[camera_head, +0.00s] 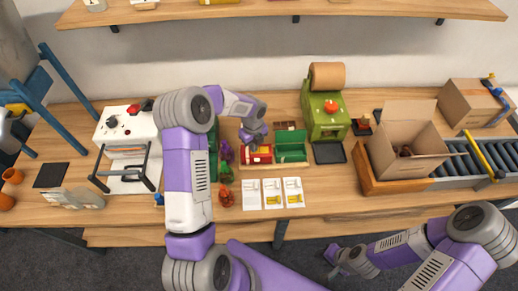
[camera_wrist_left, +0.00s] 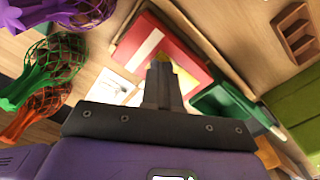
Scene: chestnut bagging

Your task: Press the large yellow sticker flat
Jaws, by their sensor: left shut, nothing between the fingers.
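A red box (camera_head: 258,155) lies beside a green tray (camera_head: 291,147) on the wooden table; the red box also shows in the left wrist view (camera_wrist_left: 190,45) with a pale stripe on top. My left gripper (camera_head: 252,146) is shut and points down at the red box. In the left wrist view its closed fingers (camera_wrist_left: 162,80) reach over the box. A small yellow patch (camera_wrist_left: 186,76), possibly the large sticker, shows beside and behind the fingertips, mostly hidden; contact is unclear. My right gripper (camera_head: 336,256) is low in front of the table, its jaws too small to judge.
A green machine (camera_head: 325,115) stands to the right, then an open carton (camera_head: 404,145) and a roller conveyor (camera_head: 480,160).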

